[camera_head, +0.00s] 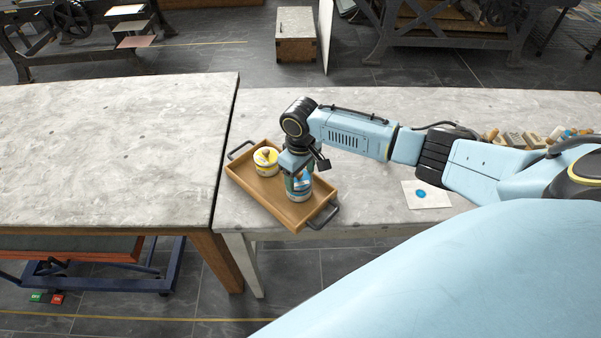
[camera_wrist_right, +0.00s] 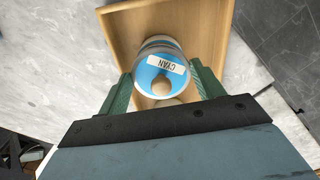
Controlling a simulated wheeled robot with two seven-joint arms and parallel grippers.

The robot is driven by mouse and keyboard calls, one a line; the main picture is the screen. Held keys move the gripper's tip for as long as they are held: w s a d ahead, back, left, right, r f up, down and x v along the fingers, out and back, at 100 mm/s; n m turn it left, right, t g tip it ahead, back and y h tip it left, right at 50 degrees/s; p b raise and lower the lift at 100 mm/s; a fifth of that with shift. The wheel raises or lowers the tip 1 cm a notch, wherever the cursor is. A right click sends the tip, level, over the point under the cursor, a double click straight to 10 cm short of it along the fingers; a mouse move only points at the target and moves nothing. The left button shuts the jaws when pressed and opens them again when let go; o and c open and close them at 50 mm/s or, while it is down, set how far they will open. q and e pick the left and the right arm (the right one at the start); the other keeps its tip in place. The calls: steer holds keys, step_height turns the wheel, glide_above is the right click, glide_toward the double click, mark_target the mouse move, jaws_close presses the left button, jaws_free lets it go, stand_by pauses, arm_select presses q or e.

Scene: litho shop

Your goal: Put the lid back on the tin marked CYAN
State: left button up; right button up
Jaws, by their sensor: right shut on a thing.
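The tin marked CYAN (camera_head: 298,194) stands in a wooden tray (camera_head: 270,203), directly under my right gripper (camera_head: 299,178). In the right wrist view, a blue lid (camera_wrist_right: 148,76) with a white CYAN label and a round wooden knob sits between the green fingers of my right gripper (camera_wrist_right: 163,82). The gripper is shut on this lid. A pale rim shows just beyond the lid's edge. I cannot tell whether the lid is seated on the tin or slightly above it. My left gripper is not in view.
A yellow-labelled tin (camera_head: 265,161) stands in the tray, left of the CYAN tin. The tray has dark handles. A white card with a blue spot (camera_head: 424,194) lies on the table to the right. Small blocks and tools (camera_head: 515,138) lie farther right. The left table (camera_head: 110,150) is bare.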

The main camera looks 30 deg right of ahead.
steer(key=shift+f+p, duration=0.2)
steer(key=shift+p, duration=0.5)
stand_by(0.9)
stand_by(0.3)
steer(key=o, duration=1)
steer(key=shift+o, duration=1)
steer(key=shift+r, duration=0.1)
steer(key=shift+r+p, duration=3.45)
steer(key=shift+p, duration=0.65)
jaws_close()
